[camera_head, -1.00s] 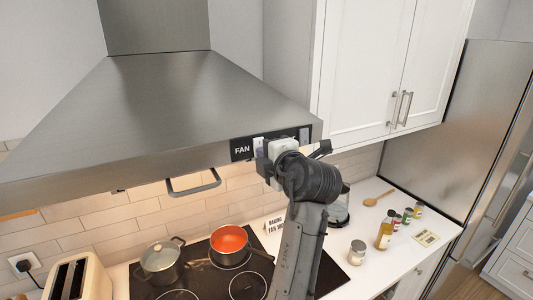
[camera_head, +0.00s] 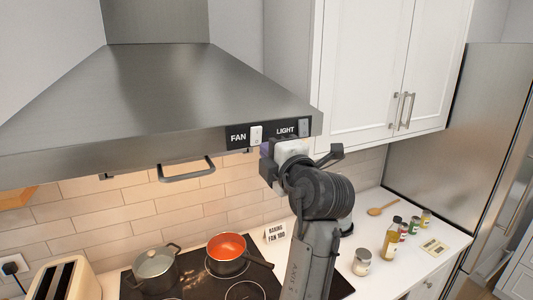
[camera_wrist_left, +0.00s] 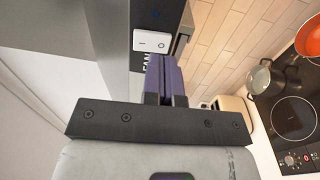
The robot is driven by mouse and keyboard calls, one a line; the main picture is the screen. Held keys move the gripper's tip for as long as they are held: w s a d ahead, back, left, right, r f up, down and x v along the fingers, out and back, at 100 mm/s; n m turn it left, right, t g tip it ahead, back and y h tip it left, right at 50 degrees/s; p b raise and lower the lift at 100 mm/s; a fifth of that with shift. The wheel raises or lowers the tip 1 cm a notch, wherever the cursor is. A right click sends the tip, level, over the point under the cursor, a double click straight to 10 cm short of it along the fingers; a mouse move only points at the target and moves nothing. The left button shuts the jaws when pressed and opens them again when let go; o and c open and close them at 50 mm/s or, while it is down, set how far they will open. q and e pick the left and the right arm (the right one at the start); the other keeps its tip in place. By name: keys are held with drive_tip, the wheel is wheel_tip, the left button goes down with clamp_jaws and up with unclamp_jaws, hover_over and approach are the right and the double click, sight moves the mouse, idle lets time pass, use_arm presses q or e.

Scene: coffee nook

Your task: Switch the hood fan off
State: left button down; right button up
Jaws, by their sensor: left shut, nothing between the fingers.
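The steel range hood (camera_head: 170,95) carries a dark panel on its front edge at the right. The white fan switch (camera_head: 256,136) sits beside the word FAN, fully visible in the head view. The switch also shows at the top of the left wrist view (camera_wrist_left: 151,41), with line and circle marks; which side is pressed in I cannot tell. My left gripper (camera_head: 266,151) is just below and right of the switch in the head view. Its purple fingers (camera_wrist_left: 163,75) are shut and empty, close to the switch; contact cannot be made out. My right gripper is not in view.
A light switch (camera_head: 303,127) sits right of the fan switch. A rail handle (camera_head: 187,171) hangs under the hood. A grey pot (camera_head: 155,265) and an orange pan (camera_head: 228,247) stand on the cooktop. White cabinets (camera_head: 365,70) flank the hood.

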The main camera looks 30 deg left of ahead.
use_arm(q)
drive_tip(key=b+v, duration=0.2)
drive_tip(key=v, duration=0.8)
drive_tip(key=shift+d, duration=0.2)
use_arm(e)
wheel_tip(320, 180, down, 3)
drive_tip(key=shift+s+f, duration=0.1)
use_arm(q)
drive_tip(key=shift+s+f, duration=0.1)
drive_tip(key=shift+s, duration=0.05)
